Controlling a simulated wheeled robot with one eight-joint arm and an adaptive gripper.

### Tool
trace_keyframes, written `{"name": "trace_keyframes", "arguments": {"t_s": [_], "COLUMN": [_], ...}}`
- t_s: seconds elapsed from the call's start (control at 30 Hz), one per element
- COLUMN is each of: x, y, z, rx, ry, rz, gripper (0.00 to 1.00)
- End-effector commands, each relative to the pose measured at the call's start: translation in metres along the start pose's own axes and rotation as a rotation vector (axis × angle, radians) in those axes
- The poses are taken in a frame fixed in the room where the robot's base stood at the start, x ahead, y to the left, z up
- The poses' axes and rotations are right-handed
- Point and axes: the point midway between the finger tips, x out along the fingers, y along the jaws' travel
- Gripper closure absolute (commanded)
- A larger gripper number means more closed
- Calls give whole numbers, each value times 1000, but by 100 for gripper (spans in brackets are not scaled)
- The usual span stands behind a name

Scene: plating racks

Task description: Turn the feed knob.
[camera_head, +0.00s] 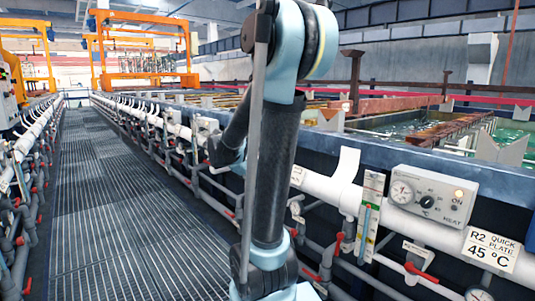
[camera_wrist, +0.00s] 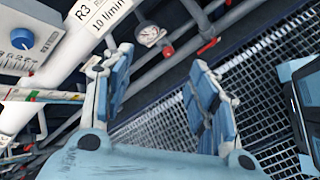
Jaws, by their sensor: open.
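In the wrist view, a blue round knob (camera_wrist: 22,39) sits on a pale control box (camera_wrist: 35,63) at the upper left. A label (camera_wrist: 98,14) beside it reads R3 and 10 l/min. The knob's own lettering is too small to read. My gripper (camera_wrist: 162,62) is open and empty, its blue fingers spread apart. The knob lies to the left of both fingers, apart from them. In the head view, a grey box (camera_head: 432,176) marked HEAT carries a black knob (camera_head: 427,201), a dial and a lit orange lamp. My gripper cannot be made out there.
White and grey pipes (camera_head: 409,224) with red valve handles (camera_head: 421,272) run along the tank wall. A grated walkway (camera_head: 115,210) lies open on the left. A round gauge (camera_wrist: 149,36) sits beyond the fingers.

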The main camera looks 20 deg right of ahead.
Motion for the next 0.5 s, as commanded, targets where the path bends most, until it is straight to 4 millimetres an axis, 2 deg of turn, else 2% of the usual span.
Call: {"name": "trace_keyframes", "arguments": {"t_s": [0.03,0.2,0.5], "x": [3,11,22], "y": [14,58,123], "z": [-7,-25,-68], "rx": [-45,-213,-500], "ry": [-25,-126,-333], "rz": [26,115,240], "gripper": [46,46,46]}}
